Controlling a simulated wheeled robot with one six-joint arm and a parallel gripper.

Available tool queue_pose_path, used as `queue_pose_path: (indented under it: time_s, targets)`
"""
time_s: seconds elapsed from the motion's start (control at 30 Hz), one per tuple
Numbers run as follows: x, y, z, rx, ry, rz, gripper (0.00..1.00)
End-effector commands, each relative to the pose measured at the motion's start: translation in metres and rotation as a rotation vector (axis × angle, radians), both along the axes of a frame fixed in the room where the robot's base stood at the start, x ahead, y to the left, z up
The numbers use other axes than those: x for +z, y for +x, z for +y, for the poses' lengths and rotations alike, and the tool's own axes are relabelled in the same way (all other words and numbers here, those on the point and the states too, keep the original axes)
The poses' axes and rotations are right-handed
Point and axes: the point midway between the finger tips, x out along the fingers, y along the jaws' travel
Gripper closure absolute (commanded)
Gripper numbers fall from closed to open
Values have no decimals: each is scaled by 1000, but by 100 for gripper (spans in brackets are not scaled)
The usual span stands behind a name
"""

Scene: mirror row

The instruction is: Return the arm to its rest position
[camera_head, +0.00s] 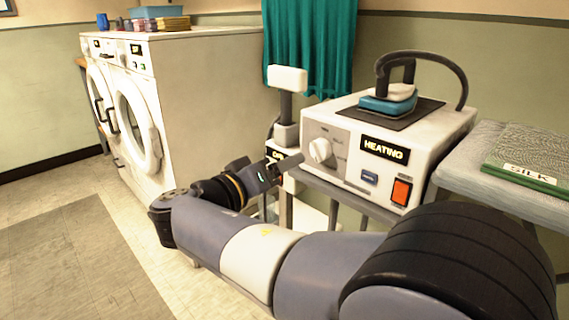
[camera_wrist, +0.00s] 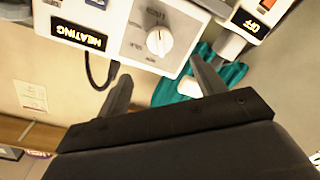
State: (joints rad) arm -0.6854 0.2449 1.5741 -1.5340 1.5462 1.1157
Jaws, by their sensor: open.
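My arm reaches forward from the lower right in the head view. My gripper (camera_head: 284,166) is just left of the white knob (camera_head: 320,150) on the front of the iron station (camera_head: 340,170). In the wrist view my gripper (camera_wrist: 162,82) has its two fingers spread with nothing held between them. The knob (camera_wrist: 159,41) shows beyond the fingertips, and I cannot tell the exact gap. The station's display (camera_head: 385,149) reads HEATING.
A blue-soled iron (camera_head: 388,101) rests on the station's dark pad. Washers (camera_head: 125,110) stand at left. A lit sign (camera_wrist: 250,21) reads OFF. Floor (camera_head: 60,260) is clear at lower left.

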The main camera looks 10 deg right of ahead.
Motion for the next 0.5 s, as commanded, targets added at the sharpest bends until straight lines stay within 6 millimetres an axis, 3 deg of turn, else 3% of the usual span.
queue_pose_path:
  time_s: [0.3, 0.5]
  targets:
    - [-1, 2, -2, 0, 0, 0, 35]
    - [-3, 15, -19, -3, 1, -1, 35]
